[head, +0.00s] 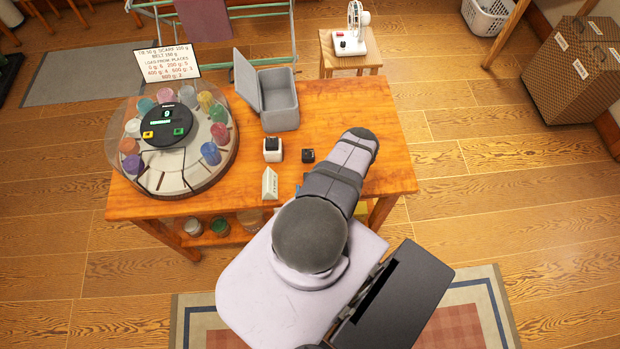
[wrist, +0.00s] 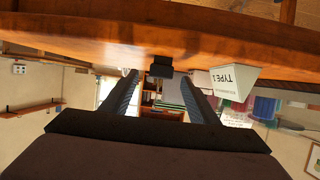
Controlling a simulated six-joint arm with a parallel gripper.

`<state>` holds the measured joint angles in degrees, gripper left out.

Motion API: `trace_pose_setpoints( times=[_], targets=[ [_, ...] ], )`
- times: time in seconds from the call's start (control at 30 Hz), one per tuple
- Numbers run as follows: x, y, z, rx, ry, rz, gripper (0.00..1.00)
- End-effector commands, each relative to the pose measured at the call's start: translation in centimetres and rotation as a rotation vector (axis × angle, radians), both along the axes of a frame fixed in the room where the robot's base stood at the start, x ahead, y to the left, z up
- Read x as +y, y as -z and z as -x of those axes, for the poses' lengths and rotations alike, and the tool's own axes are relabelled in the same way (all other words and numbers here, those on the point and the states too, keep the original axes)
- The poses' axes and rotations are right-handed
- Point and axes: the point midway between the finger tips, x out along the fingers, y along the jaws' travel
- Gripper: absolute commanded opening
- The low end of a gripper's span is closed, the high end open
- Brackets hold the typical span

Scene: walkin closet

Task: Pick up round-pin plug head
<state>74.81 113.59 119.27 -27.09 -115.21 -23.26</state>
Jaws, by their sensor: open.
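I cannot make out pins on either. In the wrist view, which is upside down, a dark block (wrist: 161,68) shows ahead, between the lines of my gripper's two fingers (wrist: 160,76). My gripper is open, with nothing held between the fingers. In the head view my arm hides the gripper.
A white wedge-shaped sign (head: 270,184) stands at the table's front edge; it reads TYPE in the wrist view (wrist: 234,79). A round carousel (head: 183,188) with coloured cups fills the table's left. A grey open box (head: 284,112) stands behind. The table's right side (head: 385,120) is clear.

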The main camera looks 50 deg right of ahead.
Motion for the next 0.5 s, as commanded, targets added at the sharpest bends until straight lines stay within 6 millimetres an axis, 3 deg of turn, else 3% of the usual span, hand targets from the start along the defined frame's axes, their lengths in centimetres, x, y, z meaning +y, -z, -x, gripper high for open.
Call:
trace_pose_setpoints(
  times=[0.5],
  targets=[
    [-1.13, 0.52, -1.09, -0.003, 0.001, 0.000, 0.55]
  ],
)
